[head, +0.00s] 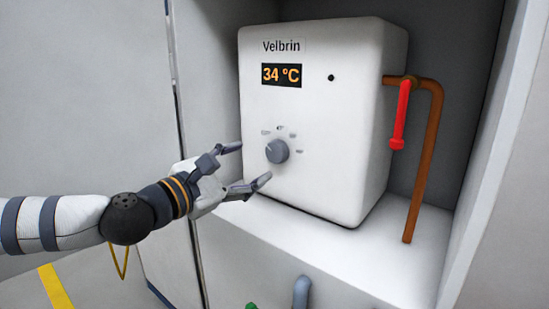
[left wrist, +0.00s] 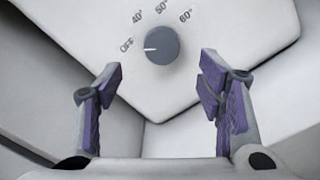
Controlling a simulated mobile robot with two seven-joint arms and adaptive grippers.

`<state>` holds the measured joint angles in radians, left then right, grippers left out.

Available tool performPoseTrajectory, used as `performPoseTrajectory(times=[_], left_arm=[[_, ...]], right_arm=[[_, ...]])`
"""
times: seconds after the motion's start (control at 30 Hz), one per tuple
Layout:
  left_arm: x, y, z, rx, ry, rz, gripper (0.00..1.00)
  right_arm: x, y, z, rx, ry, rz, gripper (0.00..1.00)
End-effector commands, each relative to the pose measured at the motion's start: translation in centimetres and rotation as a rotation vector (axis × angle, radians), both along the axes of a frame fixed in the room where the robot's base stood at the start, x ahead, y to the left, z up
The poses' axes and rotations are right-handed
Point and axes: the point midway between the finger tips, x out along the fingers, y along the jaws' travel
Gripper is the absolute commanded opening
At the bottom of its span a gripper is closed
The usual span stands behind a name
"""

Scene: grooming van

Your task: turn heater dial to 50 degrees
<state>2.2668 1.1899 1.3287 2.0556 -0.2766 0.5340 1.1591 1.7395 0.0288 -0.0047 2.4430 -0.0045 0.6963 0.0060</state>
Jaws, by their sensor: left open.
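The white heater (head: 350,110) stands in an alcove, with "Velbrin" on its front and a lit display (head: 281,75) reading 34 °C. Its round grey dial (head: 277,151) is on the lower front. In the left wrist view the dial (left wrist: 162,45) has marks OFF, 40°, 50° and 60° around it, and its pale pointer line points left, close to OFF. My left gripper (head: 254,162) is open and empty, its fingers pointing at the heater front. In the left wrist view the fingers (left wrist: 161,72) stand on either side below the dial, apart from it. My right gripper is not in view.
A copper pipe (head: 432,150) with a red lever handle (head: 401,115) runs down the heater's right side. The heater stands on a white shelf (head: 385,255). A grey pipe (head: 301,291) and a green piece (head: 251,306) show below. Alcove walls are close on both sides.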

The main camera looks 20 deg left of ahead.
Motion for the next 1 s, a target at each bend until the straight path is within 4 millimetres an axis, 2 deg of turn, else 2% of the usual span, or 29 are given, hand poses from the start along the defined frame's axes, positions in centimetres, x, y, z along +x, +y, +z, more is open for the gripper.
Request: performPoseTrajectory(times=[0.1, 0.3, 0.43, 0.63, 0.67, 0.87, 1.0], left_arm=[[2.9, -1.2, -0.1, 0.001, 0.002, -0.001, 0.61], [6.1, -2.3, -0.1, 0.001, 0.003, 0.000, 0.61], [6.8, -2.6, -0.2, 0.001, 0.004, -0.002, 0.61], [6.9, -2.6, -0.2, 0.001, 0.004, -0.002, 0.61], [6.9, -2.6, -0.2, 0.001, 0.004, -0.002, 0.59], [6.9, -2.6, -0.2, 0.001, 0.004, -0.002, 0.14], [6.8, -2.6, -0.2, 0.002, 0.004, -0.002, 0.13]], right_arm=[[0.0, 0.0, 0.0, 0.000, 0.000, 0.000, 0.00], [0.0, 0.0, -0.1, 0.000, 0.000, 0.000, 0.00], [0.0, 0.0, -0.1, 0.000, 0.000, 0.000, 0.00], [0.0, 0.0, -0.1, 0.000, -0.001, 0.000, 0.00], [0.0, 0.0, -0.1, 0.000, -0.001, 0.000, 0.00], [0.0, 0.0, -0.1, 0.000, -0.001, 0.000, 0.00], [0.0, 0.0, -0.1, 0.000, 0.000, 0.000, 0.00]])
